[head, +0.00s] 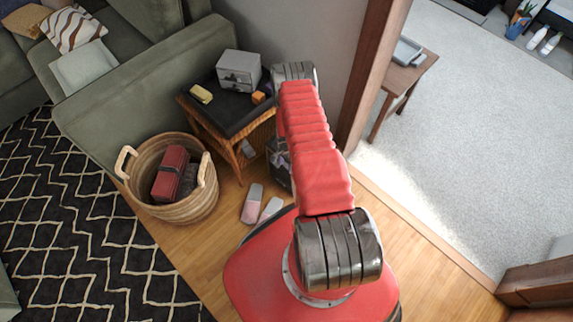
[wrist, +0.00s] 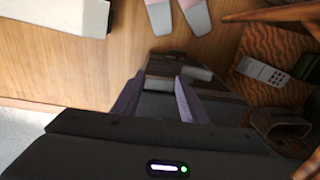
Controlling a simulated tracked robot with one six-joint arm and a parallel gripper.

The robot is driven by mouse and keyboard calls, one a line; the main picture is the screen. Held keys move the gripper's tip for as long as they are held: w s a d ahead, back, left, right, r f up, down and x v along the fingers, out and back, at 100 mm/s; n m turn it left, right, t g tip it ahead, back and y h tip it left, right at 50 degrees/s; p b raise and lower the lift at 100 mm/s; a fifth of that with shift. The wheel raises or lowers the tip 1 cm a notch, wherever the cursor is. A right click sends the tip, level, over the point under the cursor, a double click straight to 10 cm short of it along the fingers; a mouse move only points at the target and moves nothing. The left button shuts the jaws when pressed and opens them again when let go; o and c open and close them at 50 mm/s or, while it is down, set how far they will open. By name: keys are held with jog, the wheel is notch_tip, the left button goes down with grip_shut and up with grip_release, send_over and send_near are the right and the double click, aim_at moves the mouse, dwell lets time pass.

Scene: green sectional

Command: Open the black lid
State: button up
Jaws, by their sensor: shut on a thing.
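A dark bin (head: 277,172) stands on the wood floor beside the small table in the head view, mostly hidden behind my red arm. In the wrist view, its black lid (wrist: 165,66) lies just past and between the fingers, with a small pale grey piece on it. My gripper (wrist: 160,84) has its two purple-grey fingers apart by the width of the dark piece they are shut on, which looks like part of the lid. The contact itself is too dark to see clearly. In the head view my gripper is largely hidden by the arm.
A small table (head: 207,115) carries a grey box (head: 239,70) and a yellow object (head: 201,93). A wicker basket (head: 190,207) and pink-and-grey slippers (head: 252,203) are on the floor to the left. A wooden door frame (head: 366,75) rises at right. A remote (wrist: 262,73) shows in the wrist view.

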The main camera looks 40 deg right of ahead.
grip_shut()
jog(key=shift+d, duration=0.1)
jog(key=shift+r, duration=0.25)
